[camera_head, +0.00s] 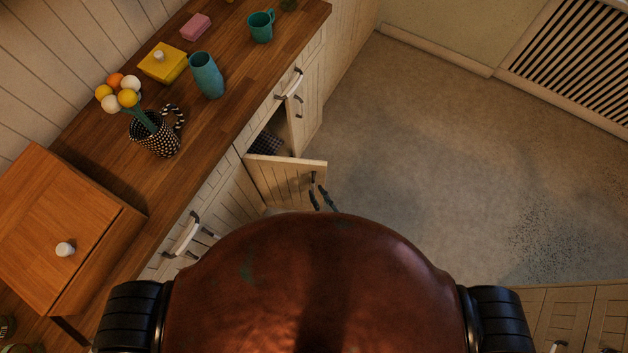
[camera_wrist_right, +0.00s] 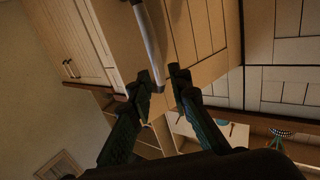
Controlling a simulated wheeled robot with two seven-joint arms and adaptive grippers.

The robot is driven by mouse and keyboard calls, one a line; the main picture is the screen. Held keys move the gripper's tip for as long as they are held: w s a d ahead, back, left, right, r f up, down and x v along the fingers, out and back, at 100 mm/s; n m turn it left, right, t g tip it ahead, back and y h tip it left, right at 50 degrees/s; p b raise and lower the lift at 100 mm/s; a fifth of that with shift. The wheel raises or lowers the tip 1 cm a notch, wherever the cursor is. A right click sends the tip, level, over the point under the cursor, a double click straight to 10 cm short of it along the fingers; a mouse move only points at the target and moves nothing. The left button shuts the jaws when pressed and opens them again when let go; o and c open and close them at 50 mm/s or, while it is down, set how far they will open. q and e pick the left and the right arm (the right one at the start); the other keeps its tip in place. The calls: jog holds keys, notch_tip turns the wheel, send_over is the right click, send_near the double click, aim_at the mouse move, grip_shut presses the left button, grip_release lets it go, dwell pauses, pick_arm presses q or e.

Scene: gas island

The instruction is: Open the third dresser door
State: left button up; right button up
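The dresser has pale plank fronts with metal handles under a wooden top (camera_head: 228,120). One dresser door (camera_head: 280,178) stands open, swung out from the front, with a dark interior showing behind it. My right gripper (camera_head: 322,200) is at the free edge of this open door, just below its handle (camera_head: 314,178). In the right wrist view my right gripper (camera_wrist_right: 164,82) has its fingers apart, and the lower end of a metal handle (camera_wrist_right: 148,40) reaches between the fingertips. I cannot tell whether the fingers touch it. My left gripper is out of view.
On the top stand a wooden box (camera_head: 100,225), a dotted cup with flowers (camera_head: 157,138), a teal vase (camera_head: 207,76), a yellow butter dish (camera_head: 163,63) and a teal mug (camera_head: 261,26). Grey floor (camera_head: 430,150) to the right is clear. More cabinets (camera_head: 570,315) stand lower right.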

jog(key=shift+v, duration=1.9)
jog(key=shift+c, duration=0.2)
